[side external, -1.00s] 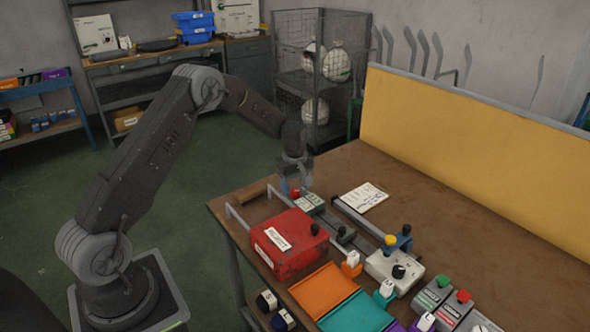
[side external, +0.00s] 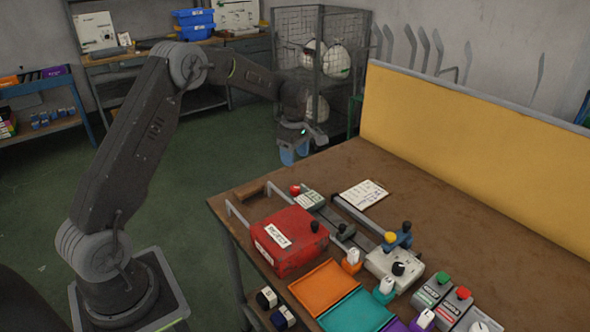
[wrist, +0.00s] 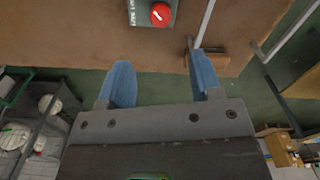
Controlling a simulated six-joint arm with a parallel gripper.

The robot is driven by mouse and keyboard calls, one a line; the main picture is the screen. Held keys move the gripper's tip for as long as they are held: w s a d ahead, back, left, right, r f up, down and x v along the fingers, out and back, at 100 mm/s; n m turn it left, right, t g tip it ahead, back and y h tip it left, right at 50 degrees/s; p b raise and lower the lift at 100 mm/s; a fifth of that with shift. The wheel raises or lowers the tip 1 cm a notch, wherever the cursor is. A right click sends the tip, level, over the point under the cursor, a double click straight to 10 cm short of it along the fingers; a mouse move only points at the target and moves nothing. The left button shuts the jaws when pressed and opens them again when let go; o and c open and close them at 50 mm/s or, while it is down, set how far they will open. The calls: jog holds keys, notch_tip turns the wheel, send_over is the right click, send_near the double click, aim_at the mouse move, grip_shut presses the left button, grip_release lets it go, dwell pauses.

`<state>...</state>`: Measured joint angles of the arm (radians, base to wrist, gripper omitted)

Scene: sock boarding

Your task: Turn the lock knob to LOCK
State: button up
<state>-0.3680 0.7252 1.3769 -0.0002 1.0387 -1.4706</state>
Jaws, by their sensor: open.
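A red round knob (side external: 296,190) with a white pointer line sits on a small green-grey plate (side external: 311,200) near the far left part of the bench. The knob also shows at the top of the wrist view (wrist: 160,14), with its line slanting. White labels lie beside it, but their words are too small to read. My gripper (side external: 295,154) is open and empty, with two blue fingers. It hangs above and behind the knob, clear of it. In the wrist view the fingers (wrist: 160,62) are spread apart over the bench edge, with nothing between them.
A red box (side external: 289,241) and grey rails stand in front of the knob. A white box (side external: 394,268) with a black knob, coloured trays and several button boxes fill the front. A paper sheet (side external: 363,195) lies behind. A yellow partition (side external: 470,150) borders the bench.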

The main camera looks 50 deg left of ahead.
notch_tip(320, 180, up, 2)
jog(key=m, duration=0.4)
jog(key=shift+r, duration=0.25)
